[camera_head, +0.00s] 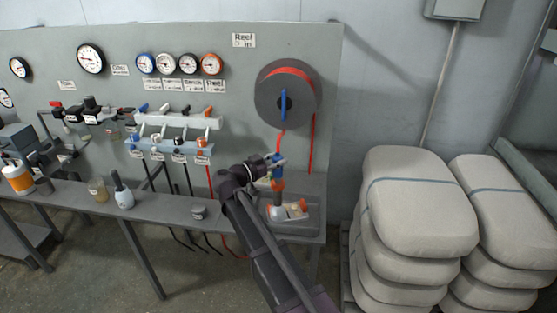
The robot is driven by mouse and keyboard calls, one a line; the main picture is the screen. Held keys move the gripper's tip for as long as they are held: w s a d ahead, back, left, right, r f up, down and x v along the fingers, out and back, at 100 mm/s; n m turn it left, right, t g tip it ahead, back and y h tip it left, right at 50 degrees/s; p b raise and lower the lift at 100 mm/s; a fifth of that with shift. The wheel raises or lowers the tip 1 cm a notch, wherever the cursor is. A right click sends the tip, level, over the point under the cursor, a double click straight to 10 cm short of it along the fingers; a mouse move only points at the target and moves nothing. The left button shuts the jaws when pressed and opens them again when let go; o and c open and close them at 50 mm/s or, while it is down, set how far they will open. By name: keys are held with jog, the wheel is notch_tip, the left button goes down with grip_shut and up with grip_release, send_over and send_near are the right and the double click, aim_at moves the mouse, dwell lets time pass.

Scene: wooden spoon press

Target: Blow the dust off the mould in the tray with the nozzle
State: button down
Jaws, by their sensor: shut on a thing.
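My gripper (273,162) is at the right end of the bench, shut on a blue and orange nozzle (278,185). The nozzle points down, and a red hose runs up from it toward the reel. Below it, a pale mould (294,210) with orange parts lies in a shallow grey tray (306,229). A small whitish rounded shape (276,213) shows at the mould's left side, under the nozzle. I cannot tell whether it is dust. The nozzle's tip appears just above the mould; the exact gap is unclear. My arm hides part of the bench and the tray's left side.
The hose reel (285,95) hangs on the panel above. Several valves line a manifold (170,148) to the left. Stacked sacks (415,200) fill the right.

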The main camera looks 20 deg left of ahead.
jog(key=shift+f, duration=0.1)
jog(key=shift+w+d, duration=0.2)
jog(key=shift+d, duration=0.1)
jog(key=w+d, duration=0.4)
jog(key=d, duration=0.2)
jog(key=shift+w, duration=0.15)
dwell(3.2)
